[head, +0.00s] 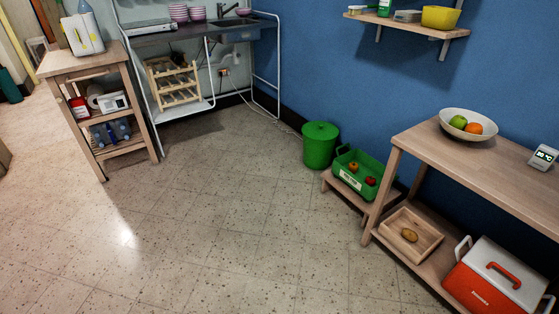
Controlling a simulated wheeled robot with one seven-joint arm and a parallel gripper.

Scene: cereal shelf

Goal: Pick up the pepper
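A green crate (377,199) sits on a low wooden stool by the blue wall, right of centre. No other thing that looks like a pepper shows. My gripper is not in view.
A green lidded bin (320,146) stands left of the crate. On the right, a wooden shelf table (440,160) holds a fruit bowl (468,137), with a wooden tray (430,245) and a red-and-white cooler (497,279) below. The tiled floor (210,225) in the middle is clear.

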